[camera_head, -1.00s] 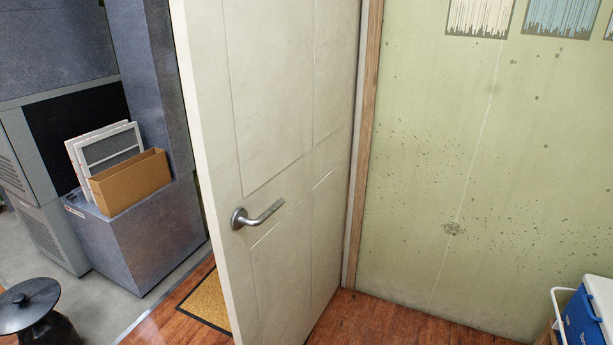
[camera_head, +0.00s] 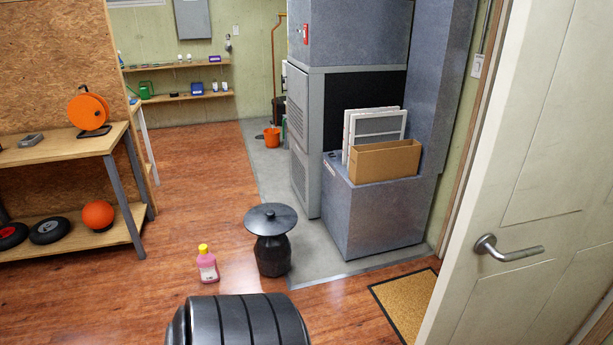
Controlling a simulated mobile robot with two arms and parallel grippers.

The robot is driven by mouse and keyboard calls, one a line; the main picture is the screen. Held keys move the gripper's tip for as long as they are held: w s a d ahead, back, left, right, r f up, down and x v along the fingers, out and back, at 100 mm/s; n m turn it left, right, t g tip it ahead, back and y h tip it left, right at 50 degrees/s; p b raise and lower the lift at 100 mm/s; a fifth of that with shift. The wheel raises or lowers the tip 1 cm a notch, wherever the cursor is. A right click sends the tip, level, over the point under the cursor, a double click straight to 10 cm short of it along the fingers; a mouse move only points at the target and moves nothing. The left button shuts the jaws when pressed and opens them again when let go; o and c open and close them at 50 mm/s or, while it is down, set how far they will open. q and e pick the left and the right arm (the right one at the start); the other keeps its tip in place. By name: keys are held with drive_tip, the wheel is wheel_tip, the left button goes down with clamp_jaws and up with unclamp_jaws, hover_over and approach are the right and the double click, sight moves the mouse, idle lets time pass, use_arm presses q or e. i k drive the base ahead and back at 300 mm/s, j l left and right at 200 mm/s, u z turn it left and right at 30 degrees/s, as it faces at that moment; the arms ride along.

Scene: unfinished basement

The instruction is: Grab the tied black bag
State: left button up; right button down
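A black thing (camera_head: 272,252) stands upright on the floor left of the grey metal unit, just below the middle of the view. It has a dark bulging body, a pinched neck and a wide, flat, round top, which fits a tied black bag. Nothing holds it. Neither of my grippers is in view.
A pink bottle with a yellow cap (camera_head: 207,265) stands left of it. A black ribbed rounded object (camera_head: 240,322) fills the bottom edge. An open white door (camera_head: 530,190) and a doormat (camera_head: 405,300) are at right. A workbench (camera_head: 65,150) is at left. Wooden floor (camera_head: 190,185) lies open between.

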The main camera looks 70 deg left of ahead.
sight(273, 254)
drive_tip(key=u, duration=2.55)
drive_tip(key=i+l+u, duration=0.15)
drive_tip(key=i, duration=0.4)
drive_tip(key=i+l+u, duration=0.2)
drive_tip(key=i, duration=0.3)
